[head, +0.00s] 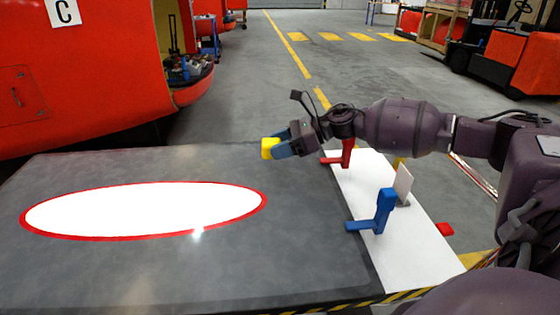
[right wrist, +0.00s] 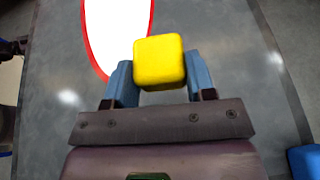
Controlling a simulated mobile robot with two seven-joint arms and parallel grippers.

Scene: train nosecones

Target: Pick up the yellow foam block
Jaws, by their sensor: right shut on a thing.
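The yellow foam block (head: 268,149) is at the tip of my right gripper (head: 280,147) in the head view, over the far right part of the grey table. In the right wrist view the yellow block (right wrist: 159,62) sits between the two blue fingers of the right gripper (right wrist: 160,80), which is shut on it. Grey tabletop shows around the block there. Whether the block touches the table is hard to tell. My left gripper is not in view.
A white oval with a red rim (head: 140,210) lies on the grey table (head: 300,255). A white strip (head: 420,240) on the right bears a red stand (head: 346,155), a blue stand (head: 384,210) and a small red block (head: 445,229). The table's middle is clear.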

